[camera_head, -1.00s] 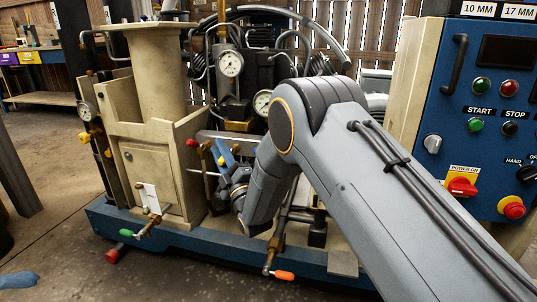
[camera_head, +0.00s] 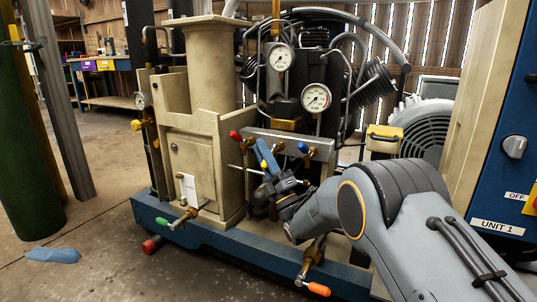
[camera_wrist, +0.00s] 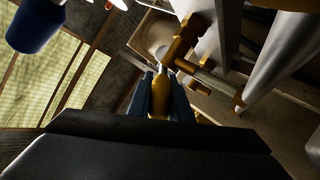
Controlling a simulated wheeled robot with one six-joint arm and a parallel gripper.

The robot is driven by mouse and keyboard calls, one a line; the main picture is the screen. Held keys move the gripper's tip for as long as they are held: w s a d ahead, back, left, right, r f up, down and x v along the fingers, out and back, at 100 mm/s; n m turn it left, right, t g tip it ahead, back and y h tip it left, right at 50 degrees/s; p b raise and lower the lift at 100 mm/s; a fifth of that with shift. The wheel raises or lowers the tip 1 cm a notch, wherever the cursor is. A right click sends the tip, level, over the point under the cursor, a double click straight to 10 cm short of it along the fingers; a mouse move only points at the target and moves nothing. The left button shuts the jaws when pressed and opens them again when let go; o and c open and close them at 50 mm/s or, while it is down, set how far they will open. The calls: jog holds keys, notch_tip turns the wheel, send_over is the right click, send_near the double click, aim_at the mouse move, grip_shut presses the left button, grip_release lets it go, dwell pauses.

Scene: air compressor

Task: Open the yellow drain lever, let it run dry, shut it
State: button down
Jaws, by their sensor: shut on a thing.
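The compressor's valve block (camera_head: 290,143) has a red-tipped handle (camera_head: 235,135) on its left and a blue-tipped handle (camera_head: 303,147) on its right. My gripper (camera_head: 264,156), with blue fingers, is between them in front of the block. In the wrist view, my gripper (camera_wrist: 160,97) is shut on the yellow drain lever (camera_wrist: 159,104), which shows between the two dark fingers. A brass valve fitting (camera_wrist: 185,40) is just beyond the lever's tip. In the head view the lever is mostly hidden by my fingers. No flow of water can be made out.
A green-tipped valve (camera_head: 162,222) and an orange-tipped valve (camera_head: 318,289) stick out low at the front. Pressure gauges (camera_head: 280,57) stand above the block. The blue control panel (camera_head: 505,190) is at the right. A blue cloth (camera_head: 52,255) lies on the floor at left.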

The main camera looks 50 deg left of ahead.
jog(key=shift+a, duration=0.1)
jog(key=c, duration=1.6)
grip_release()
jog(key=shift+s, duration=0.1)
jog(key=p+v, duration=0.2)
jog(key=v, duration=0.2)
jog(key=shift+d+f, duration=0.2)
jog(key=shift+d, duration=0.15)
jog(key=shift+s+d+f+p, duration=0.15)
jog(key=shift+d+p, duration=0.1)
jog(key=shift+d, duration=1.75)
jog(key=shift+s+d+r+p, duration=0.15)
jog(key=shift+d+p, duration=0.1)
jog(key=shift+d, duration=1.75)
jog(key=shift+s+d+f+p, duration=0.15)
jog(key=shift+d+p, duration=0.1)
jog(key=shift+d, duration=1.75)
